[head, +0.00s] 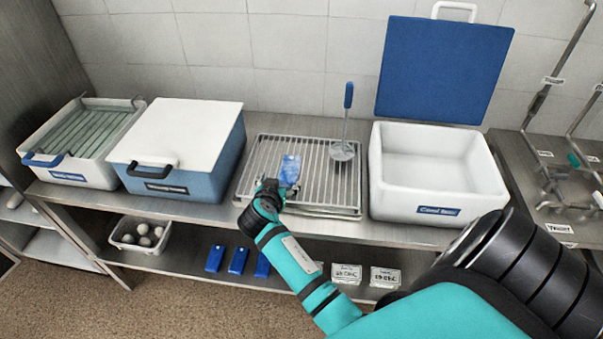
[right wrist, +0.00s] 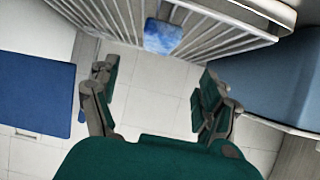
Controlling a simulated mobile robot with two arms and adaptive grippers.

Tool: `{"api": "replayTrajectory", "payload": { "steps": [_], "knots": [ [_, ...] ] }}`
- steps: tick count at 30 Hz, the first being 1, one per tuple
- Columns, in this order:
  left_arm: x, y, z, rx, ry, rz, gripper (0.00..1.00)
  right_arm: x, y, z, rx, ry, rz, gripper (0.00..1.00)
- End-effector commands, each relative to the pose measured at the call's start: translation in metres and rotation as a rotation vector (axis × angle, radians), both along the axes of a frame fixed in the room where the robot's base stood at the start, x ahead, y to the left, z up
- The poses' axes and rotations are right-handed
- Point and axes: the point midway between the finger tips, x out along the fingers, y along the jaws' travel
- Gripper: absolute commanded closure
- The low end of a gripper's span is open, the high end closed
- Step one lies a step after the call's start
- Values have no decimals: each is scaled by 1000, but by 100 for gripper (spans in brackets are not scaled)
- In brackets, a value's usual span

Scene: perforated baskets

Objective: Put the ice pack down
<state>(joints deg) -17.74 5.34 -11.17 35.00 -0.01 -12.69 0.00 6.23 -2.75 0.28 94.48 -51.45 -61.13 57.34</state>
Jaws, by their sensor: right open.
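The ice pack (head: 290,170) is a small light-blue pack lying on the wire rack (head: 325,196) at the middle of the counter. My right gripper (head: 270,187) is at the rack's front left, just in front of the ice pack. In the right wrist view, my right gripper (right wrist: 155,92) has its fingers wide apart with nothing between them. The ice pack (right wrist: 162,36) shows there on the rack bars, beyond the fingertips and apart from them. My left gripper is in neither view.
A ladle (head: 343,150) stands on the rack's right part. An open white cooler (head: 425,200) is to the right, a closed blue box (head: 190,183) to the left. Blue packs (head: 238,261) and a basket of round items (head: 140,246) are on the lower shelf.

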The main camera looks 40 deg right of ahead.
Motion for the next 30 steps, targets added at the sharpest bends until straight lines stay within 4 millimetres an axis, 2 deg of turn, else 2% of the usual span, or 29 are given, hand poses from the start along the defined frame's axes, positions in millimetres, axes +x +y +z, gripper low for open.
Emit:
{"api": "replayTrajectory", "payload": {
  "steps": [7, 10, 14, 17, 19, 21, 26, 29, 30],
  "knots": [
    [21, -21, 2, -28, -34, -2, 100, 1, 0, 0, 0, 1, 5, 20],
    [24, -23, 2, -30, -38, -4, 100, 2, 10, -1, 0, 1, 73, 20],
    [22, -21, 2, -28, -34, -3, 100, 6, 44, -1, -5, -8, 288, 20],
    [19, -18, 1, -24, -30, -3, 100, 3, 83, -8, -18, -19, 497, 20],
    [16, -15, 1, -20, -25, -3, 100, -5, 110, -27, -23, -6, 632, 20],
    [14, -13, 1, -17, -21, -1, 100, -15, 125, -58, -16, 34, 709, 20],
    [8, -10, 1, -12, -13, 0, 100, -47, 139, -136, 18, 166, 796, 20],
    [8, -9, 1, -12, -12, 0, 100, -80, 144, -193, 51, 273, 835, 20],
    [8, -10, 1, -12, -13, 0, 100, -97, 145, -218, 66, 320, 850, 20]
  ]
}}
